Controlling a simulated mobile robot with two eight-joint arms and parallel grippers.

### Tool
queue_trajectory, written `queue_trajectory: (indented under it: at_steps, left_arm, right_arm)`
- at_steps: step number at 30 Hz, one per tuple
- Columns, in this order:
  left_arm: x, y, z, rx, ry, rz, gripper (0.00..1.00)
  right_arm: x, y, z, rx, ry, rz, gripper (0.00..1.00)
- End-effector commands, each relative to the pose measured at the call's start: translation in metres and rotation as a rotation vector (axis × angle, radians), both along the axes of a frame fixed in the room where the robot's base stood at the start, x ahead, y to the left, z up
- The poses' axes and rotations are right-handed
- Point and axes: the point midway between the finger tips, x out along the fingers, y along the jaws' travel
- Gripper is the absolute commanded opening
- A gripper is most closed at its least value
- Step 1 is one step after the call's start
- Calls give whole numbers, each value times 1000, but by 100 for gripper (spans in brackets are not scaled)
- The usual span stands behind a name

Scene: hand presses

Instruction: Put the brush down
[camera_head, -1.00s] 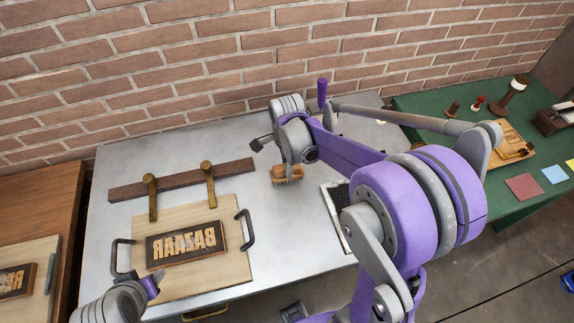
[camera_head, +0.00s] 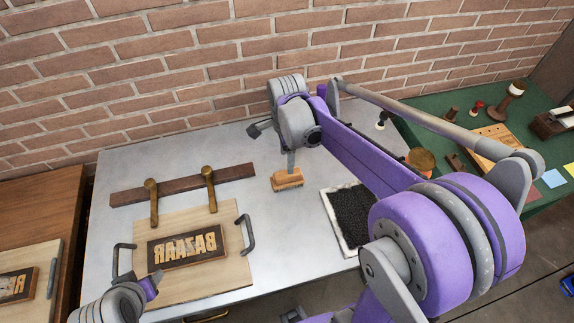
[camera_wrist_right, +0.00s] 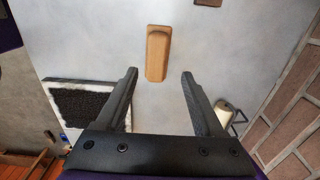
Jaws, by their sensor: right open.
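The brush (camera_head: 287,181), a small light-wood block with bristles beneath, stands on the grey metal table (camera_head: 230,165) near its middle. In the right wrist view the brush (camera_wrist_right: 158,55) lies just beyond my fingertips, clear of both fingers. My right gripper (camera_head: 291,165) points down above the brush; its spread, empty fingers show in the right wrist view (camera_wrist_right: 160,75). My left gripper (camera_head: 155,280) is at the lower left, near the front corner of the board; its jaws are too small and turned to read.
A black ink pad (camera_head: 352,214) in a pale tray lies right of the brush. At left is a wooden board (camera_head: 226,270) with the BAZAAR block (camera_head: 187,246) and black handles. A dark wooden rack (camera_head: 182,184) holds two brass-coloured handled tools. A green table (camera_head: 440,130) stands at right.

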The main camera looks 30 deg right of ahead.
Motion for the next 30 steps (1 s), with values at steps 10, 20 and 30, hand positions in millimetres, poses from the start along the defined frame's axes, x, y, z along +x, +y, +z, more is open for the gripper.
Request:
queue_trajectory:
  at_steps: [10,20,30]
  left_arm:
    - [2,0,5,0,-5,0,52]
    - [2,0,5,0,-4,0,52]
    - [2,0,5,0,-4,0,52]
  right_arm:
    - [-1,1,47,-1,-3,11,69]
    - [-65,36,41,-100,-196,754,69]
    - [-129,65,4,-397,-352,1638,69]
